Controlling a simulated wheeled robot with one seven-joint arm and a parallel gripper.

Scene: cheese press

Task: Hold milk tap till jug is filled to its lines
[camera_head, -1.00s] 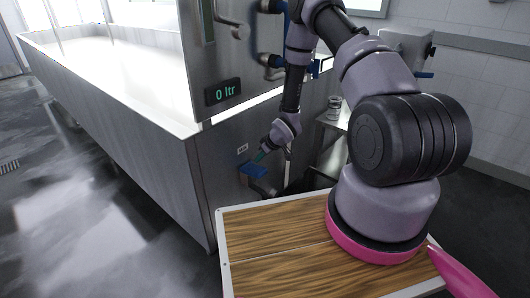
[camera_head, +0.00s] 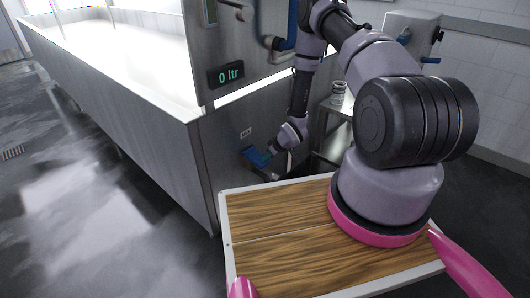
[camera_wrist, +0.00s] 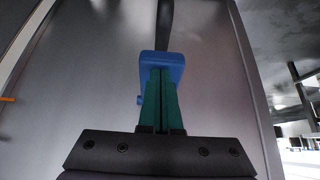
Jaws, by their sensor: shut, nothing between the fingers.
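The blue tap handle (camera_head: 251,156) is low on the steel front of the milk vat (camera_head: 150,105), below a small white label. My gripper (camera_head: 266,158) is at the handle's right side in the head view. In the wrist view the green fingers (camera_wrist: 159,100) are shut together. Their tips overlap the lower part of the blue handle (camera_wrist: 161,60), with nothing between them. They look to be against it, but contact is not certain. A dark bar runs up behind the handle. A display (camera_head: 226,75) reads 0 ltr. I cannot make out the jug.
A jar (camera_head: 338,93) stands on a steel side table (camera_head: 335,108) to the right. My wood-topped base is close in front of the vat. Open wet floor (camera_head: 90,220) lies to the left.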

